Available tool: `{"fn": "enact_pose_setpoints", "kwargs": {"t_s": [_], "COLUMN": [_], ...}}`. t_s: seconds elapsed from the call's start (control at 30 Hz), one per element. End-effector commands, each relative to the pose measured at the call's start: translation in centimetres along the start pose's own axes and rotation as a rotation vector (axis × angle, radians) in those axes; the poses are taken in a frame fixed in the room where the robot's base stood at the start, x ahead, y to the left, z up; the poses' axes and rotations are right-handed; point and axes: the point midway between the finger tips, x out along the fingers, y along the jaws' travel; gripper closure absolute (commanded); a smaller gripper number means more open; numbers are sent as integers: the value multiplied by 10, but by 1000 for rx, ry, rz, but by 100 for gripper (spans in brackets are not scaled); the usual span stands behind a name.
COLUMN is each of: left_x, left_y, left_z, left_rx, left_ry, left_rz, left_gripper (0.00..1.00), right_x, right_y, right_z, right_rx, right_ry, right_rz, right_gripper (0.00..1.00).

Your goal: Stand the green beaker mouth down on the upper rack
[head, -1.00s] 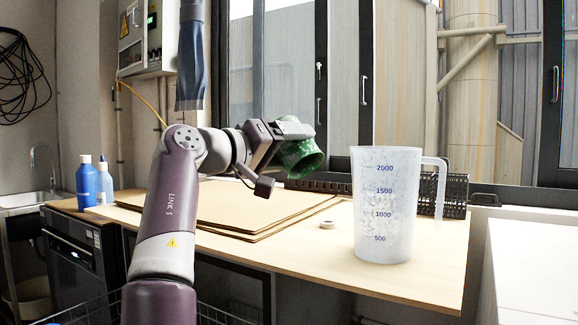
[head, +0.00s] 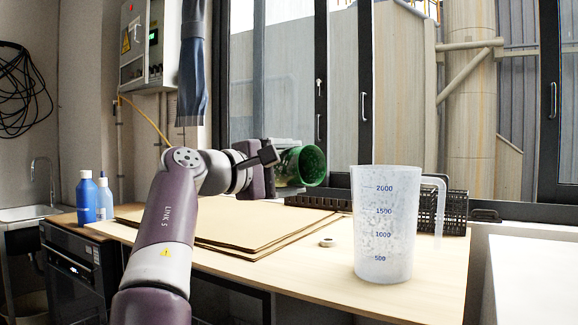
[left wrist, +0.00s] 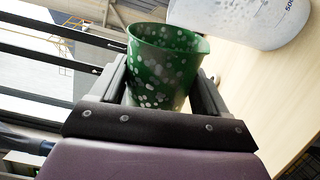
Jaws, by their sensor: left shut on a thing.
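The green beaker (head: 309,167), spotted with pale dots, is held up in the air above the bench in the head view. It lies about sideways, its mouth facing right and partly toward me. My left gripper (head: 284,174) is shut on its body. In the left wrist view the beaker (left wrist: 163,68) sits between the two fingers (left wrist: 160,95), with its rim and spout outward. My right gripper is not in view. I cannot make out an upper rack for certain in these frames.
A large clear measuring jug (head: 383,225) stands on the bench right of the beaker. Behind it is a black slotted rack (head: 456,213). Flat brown boards (head: 235,222) and a small tape roll (head: 327,242) lie on the bench. Blue bottles (head: 86,200) stand at left.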

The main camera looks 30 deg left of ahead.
Motion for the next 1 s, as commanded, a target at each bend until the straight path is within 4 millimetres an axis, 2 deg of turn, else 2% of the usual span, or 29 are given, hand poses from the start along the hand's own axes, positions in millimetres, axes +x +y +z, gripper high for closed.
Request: {"fn": "enact_pose_setpoints", "kwargs": {"t_s": [0.23,0.33,0.57,0.67,0.83,0.9,1.0], "left_x": [0,0,0,0,-1,0,0], "left_y": [5,2,2,7,9,6,2], "left_z": [1,1,1,2,2,1,0], "left_rx": [-575,-660,-685,-854,-1274,-1387,-1449], "left_ry": [1,1,1,1,2,2,1], "left_rz": [-1,1,1,-1,-1,-1,1], "left_gripper": [61,61,61,61,61,61,61], "right_x": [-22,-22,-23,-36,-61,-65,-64], "right_y": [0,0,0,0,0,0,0], "right_z": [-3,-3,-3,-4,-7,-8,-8], "right_rx": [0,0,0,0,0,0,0], "right_ry": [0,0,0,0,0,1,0], "right_rz": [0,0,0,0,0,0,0], "right_gripper": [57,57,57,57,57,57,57]}}
